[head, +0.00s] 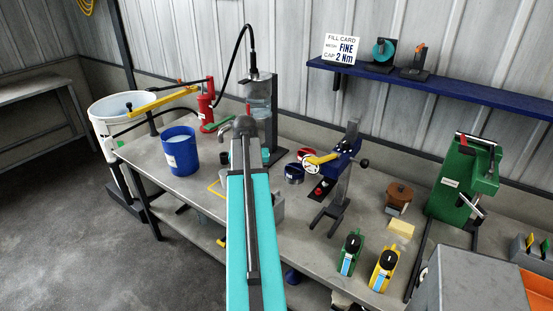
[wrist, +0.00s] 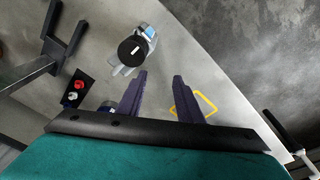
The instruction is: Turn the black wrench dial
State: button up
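A round black dial (wrist: 132,50) with a white mark sits on a pale grey tool body (wrist: 146,32) with a blue display, on the bench in the wrist view. My gripper (wrist: 160,76) is open and empty, its two dark fingers spread. The dial lies ahead of the fingertips, slightly left, outside the gap; whether they touch is not clear, but they look apart. In the head view my arm hides the gripper and most of this area; a grey block (head: 278,210) shows beside it. A green wrench (head: 350,254) and a yellow wrench (head: 383,270) also carry black dials.
A button panel (wrist: 73,91) and black stand (wrist: 58,48) are left of the dial. A yellow loop (wrist: 195,105) lies right, near the bench edge. A blue bucket (head: 181,150) and a clamp stand (head: 340,180) flank my arm. A fill card (head: 341,48) reads FINE, 2 Nm.

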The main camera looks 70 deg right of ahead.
jog(key=w+a+f+n+g+y+b, duration=0.1)
jog(key=w+a+f+n+b, duration=0.35)
jog(key=a+f, duration=1.05)
jog(key=w+a+f+n+g+y+p, duration=0.15)
jog(key=w+a+f, duration=0.55)
jog(key=a+f, duration=0.75)
jog(key=s+a+f+n+g+b, duration=0.1)
jog(key=s+a+f+n, duration=0.1)
jog(key=s+a+f, duration=0.4)
jog(key=s+a+f+n+g+b, duration=0.1)
jog(key=s+a+f+n, duration=0.2)
jog(key=a, duration=0.9)
jog(key=s+a+f+n+g+b, duration=0.1)
jog(key=s+a+f+n, duration=0.1)
jog(key=s+a+f, duration=0.7)
notch_tip(320, 180, down, 3)
jog(key=shift+s+a+r+n+h+b, duration=0.1)
jog(key=shift+s+a+n+h+b, duration=0.25)
jog(key=shift+h+b, duration=0.1)
jog(key=shift+g, duration=0.25)
jog(key=shift+d, duration=0.2)
